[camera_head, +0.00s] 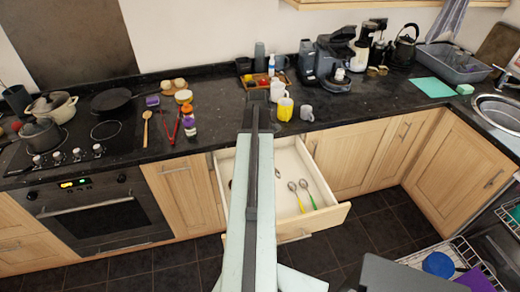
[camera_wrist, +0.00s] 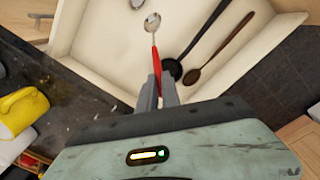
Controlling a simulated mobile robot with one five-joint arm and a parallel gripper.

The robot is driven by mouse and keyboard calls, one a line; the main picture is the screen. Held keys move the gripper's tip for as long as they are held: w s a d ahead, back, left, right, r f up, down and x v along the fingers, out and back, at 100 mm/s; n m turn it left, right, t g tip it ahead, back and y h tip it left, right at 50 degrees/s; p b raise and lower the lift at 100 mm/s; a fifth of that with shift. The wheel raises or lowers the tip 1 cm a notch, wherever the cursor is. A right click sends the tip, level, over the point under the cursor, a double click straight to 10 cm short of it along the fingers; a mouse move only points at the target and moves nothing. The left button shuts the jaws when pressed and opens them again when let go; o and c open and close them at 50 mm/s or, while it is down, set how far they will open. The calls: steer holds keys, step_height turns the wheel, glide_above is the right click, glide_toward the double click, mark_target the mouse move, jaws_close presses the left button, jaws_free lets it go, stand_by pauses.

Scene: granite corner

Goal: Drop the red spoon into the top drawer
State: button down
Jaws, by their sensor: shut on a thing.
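The red spoon (camera_wrist: 154,60) has a red handle and a shiny metal bowl. My gripper (camera_wrist: 157,88) is shut on its handle in the wrist view, with the bowl pointing away from me. The top drawer (camera_head: 325,217) is pulled open below the counter, and its pale inside fills much of the wrist view (camera_wrist: 92,28). The spoon shows in front of the drawer's inside; its height above it is hard to judge. In the head view my arm hides the gripper, the red spoon and part of the drawer.
The drawer holds a black utensil (camera_wrist: 196,42), a brown wooden spoon (camera_wrist: 222,46) and metal spoons, one with a yellow handle (camera_head: 309,199). Red tongs (camera_head: 176,127) lie left of my arm.

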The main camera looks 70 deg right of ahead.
steer(key=shift+f, duration=0.3)
steer(key=c, duration=1.5)
jaws_free()
steer(key=shift+r, duration=0.1)
steer(key=r+p, duration=0.7)
steer(key=p, duration=0.1)
steer(key=shift+a+r, duration=0.25)
steer(key=shift+r, duration=0.05)
